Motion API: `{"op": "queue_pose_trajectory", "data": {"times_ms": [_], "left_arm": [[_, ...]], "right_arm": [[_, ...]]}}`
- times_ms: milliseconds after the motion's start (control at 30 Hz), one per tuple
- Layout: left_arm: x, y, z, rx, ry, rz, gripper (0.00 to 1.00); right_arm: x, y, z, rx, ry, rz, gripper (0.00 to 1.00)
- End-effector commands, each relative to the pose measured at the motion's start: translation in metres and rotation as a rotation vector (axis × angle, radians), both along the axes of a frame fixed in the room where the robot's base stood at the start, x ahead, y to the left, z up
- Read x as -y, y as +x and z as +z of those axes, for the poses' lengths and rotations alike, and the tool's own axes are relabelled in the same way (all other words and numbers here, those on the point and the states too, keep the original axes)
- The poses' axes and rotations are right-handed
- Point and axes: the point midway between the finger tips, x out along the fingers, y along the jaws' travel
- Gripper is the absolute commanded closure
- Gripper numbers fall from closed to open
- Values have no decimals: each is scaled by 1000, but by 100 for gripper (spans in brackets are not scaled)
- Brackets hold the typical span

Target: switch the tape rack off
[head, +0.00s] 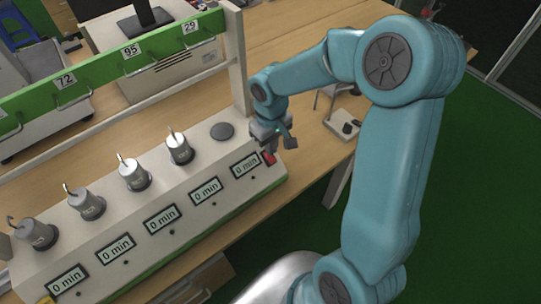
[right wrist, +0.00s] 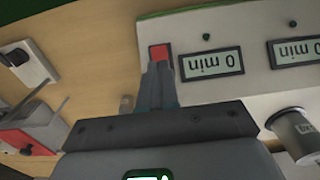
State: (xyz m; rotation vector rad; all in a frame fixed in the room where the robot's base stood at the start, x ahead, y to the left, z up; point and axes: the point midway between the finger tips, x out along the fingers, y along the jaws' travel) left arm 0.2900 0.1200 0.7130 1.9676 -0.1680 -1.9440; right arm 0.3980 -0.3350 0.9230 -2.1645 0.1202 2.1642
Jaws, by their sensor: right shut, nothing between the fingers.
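The tape rack (head: 205,160) is a long beige box on the wooden table, with several "0 min" displays on its sloping front and hooked metal weights on top. A red switch (head: 270,158) sits at its right end, beside the last display. In the right wrist view the switch (right wrist: 161,60) shows just beyond my fingertips. My right gripper (head: 270,148) is shut and empty, with its tips at the switch. I cannot tell whether they touch it, and the tips partly cover it. The switch's position is not readable. My left gripper is not in view.
A green rail (head: 100,70) with number tags runs above the rack, held by a beige post (head: 236,60). A small pale box (head: 345,123) lies to the right near the table edge. A white machine (head: 165,75) stands behind.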

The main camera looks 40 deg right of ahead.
Motion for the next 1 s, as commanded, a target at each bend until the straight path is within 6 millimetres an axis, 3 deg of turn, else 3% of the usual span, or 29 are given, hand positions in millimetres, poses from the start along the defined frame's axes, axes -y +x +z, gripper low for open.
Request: {"op": "queue_pose_trajectory", "data": {"times_ms": [1000], "left_arm": [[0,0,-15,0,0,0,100]], "right_arm": [[0,0,-16,0,0,0,100]]}}
